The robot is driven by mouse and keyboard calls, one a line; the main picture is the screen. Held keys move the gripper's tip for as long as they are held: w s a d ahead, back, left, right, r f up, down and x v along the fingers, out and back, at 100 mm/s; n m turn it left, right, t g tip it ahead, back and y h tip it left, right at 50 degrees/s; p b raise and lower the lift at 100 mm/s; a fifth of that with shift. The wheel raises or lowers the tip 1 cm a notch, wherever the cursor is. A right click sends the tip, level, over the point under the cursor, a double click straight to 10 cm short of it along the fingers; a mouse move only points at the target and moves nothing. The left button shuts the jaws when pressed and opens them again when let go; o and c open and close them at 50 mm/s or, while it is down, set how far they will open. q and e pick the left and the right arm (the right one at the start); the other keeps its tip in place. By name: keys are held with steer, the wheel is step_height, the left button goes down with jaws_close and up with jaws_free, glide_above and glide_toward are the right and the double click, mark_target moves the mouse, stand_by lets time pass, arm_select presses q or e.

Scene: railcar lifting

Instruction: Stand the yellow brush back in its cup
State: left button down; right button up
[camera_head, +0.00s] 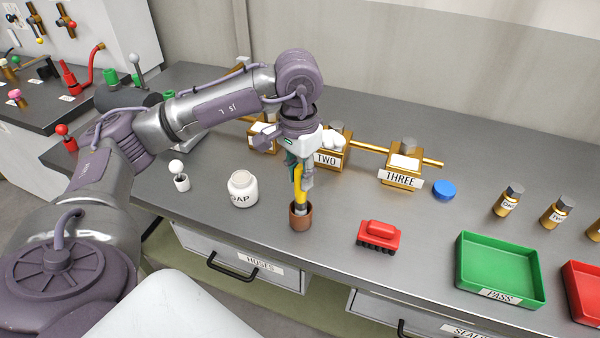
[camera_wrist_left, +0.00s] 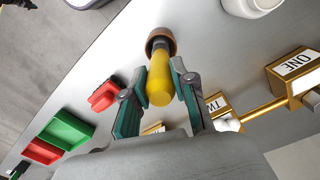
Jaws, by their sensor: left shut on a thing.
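The yellow brush (camera_head: 299,190) stands about upright, with its lower end at the mouth of the brown cup (camera_head: 300,218) near the bench's front edge. My left gripper (camera_head: 301,175) comes down from above and is shut on the brush's handle. In the left wrist view, the yellow brush (camera_wrist_left: 159,83) lies between the green-backed fingers of my left gripper (camera_wrist_left: 162,84). Its dark end reaches into the rim of the brown cup (camera_wrist_left: 160,36). How deep it sits is hidden. My right gripper is in neither view.
A white soap jar (camera_head: 243,189) stands left of the cup, and a red brush (camera_head: 379,237) lies to its right. Behind are brass blocks labelled TWO (camera_head: 331,158) and THREE (camera_head: 402,173). A green PASS tray (camera_head: 500,262) is farther right.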

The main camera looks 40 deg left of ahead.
arm_select(q)
steer(key=shift+f+b, duration=0.4)
steer(key=shift+f, duration=0.1)
steer(key=c, duration=0.9)
jaws_free()
steer(key=shift+o, duration=0.2)
step_height(320, 180, up, 12)
steer(key=shift+a, duration=0.1)
